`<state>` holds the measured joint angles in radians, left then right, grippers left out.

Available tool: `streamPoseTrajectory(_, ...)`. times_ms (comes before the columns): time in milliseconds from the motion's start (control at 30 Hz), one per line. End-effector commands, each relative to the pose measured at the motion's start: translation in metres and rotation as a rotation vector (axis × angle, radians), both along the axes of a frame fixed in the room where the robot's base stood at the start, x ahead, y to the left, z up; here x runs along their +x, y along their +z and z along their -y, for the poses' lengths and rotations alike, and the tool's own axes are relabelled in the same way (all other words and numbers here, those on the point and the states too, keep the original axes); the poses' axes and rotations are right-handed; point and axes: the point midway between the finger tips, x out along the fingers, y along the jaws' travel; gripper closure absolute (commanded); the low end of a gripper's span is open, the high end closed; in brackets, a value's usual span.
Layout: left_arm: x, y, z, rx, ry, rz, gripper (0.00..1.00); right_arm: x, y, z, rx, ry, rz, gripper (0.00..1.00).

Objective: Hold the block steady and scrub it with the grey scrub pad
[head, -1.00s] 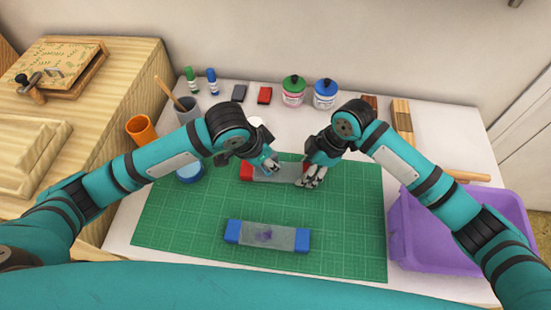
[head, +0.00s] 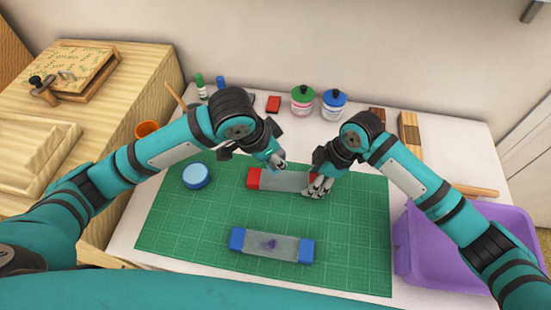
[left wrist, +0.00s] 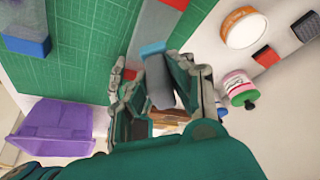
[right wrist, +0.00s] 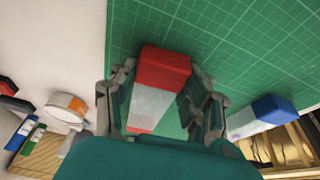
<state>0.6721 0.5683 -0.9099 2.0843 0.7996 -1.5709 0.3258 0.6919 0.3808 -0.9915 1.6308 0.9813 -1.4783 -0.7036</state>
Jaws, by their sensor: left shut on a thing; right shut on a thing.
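The block (head: 285,181), grey with red ends, lies flat on the green mat toward the back; its red end also shows in the right wrist view (right wrist: 163,68). My right gripper (head: 317,188) is shut on the block's right end, one finger each side. My left gripper (head: 275,160) is just behind the block's middle. It is shut on a grey piece with a blue end, apparently the scrub pad (left wrist: 160,85). The pad is hidden in the head view. I cannot tell whether it touches the block.
A second block with blue ends (head: 270,245) and a purple mark lies on the mat (head: 200,225) in front. A blue round pot (head: 196,176) stands at left, a purple bin (head: 400,245) at right. Two bottles (head: 303,100) stand behind. The front mat is mostly clear.

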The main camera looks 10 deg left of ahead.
Motion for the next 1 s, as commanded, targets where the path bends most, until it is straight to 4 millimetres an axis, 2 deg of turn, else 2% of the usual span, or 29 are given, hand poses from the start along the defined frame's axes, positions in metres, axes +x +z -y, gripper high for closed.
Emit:
streamPoseTrajectory(333, 0.000, 0.000, 0.000, -0.001, 0.000, 0.001, 1.00, 0.000, -0.001, 0.001, -0.004, 0.000, -0.002, 0.81)
streamPoseTrajectory(367, 0.000, 0.000, 0.000, -0.001, 0.000, 0.001, 1.00, 0.000, -0.001, 0.001, -0.004, 0.000, -0.002, 0.49)
streamPoseTrajectory(533, 0.000, 0.000, 0.000, -0.001, 0.000, 0.001, 1.00, 0.000, -0.001, 0.001, -0.003, 0.001, -0.002, 0.27)
streamPoseTrajectory(833, 0.000, 0.000, 0.000, -0.001, 0.000, 0.001, 1.00, 0.000, 0.001, 0.001, -0.001, 0.000, 0.000, 0.26)
streamPoseTrajectory(1000, 0.000, 0.000, 0.000, -0.001, 0.000, 0.001, 1.00, 0.001, 0.019, 0.006, 0.000, -0.001, 0.003, 0.26)
